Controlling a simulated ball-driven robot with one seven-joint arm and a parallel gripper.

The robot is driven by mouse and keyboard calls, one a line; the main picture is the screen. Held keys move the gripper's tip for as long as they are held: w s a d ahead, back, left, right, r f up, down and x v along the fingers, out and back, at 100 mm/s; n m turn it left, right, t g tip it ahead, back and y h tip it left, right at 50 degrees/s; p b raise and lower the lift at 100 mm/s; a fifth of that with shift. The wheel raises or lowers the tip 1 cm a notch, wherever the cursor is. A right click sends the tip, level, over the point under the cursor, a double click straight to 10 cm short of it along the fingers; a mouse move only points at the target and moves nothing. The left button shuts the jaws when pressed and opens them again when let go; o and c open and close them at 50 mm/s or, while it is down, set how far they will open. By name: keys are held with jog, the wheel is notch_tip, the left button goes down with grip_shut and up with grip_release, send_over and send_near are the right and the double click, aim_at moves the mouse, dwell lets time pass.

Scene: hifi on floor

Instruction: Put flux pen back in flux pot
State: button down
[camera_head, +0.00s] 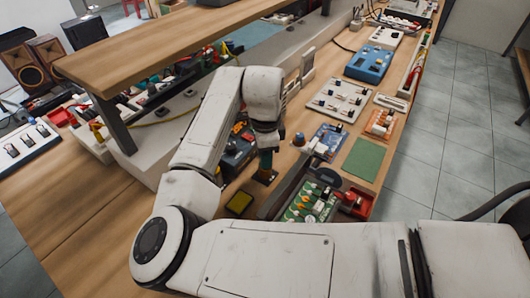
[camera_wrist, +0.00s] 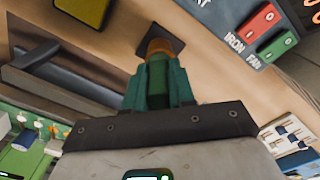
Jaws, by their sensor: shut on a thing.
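My gripper (camera_wrist: 158,82) has green fingers and is shut on a narrow dark green piece, which I take to be the flux pen (camera_wrist: 156,72). Most of it is hidden between the fingers. Just beyond the fingertips is an amber-brown round thing (camera_wrist: 165,46), perhaps the flux pot, over a dark square pad (camera_wrist: 147,50). Whether the pen's tip is inside it or only above it I cannot tell. In the head view my gripper (camera_head: 266,160) points down close above the dark pad (camera_head: 264,177) on the wooden bench.
A dark tray with a green board (camera_head: 312,203) is at the right. A box with red and green IRON and FAN switches (camera_wrist: 262,30) stands close by. A small blue-topped item (camera_head: 298,139) and a green mat (camera_head: 362,160) are farther right.

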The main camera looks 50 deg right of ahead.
jog(key=shift+c, duration=1.5)
grip_release()
jog(key=shift+r+p, duration=3.05)
jog(key=shift+r, duration=0.5)
jog(key=shift+f, duration=0.1)
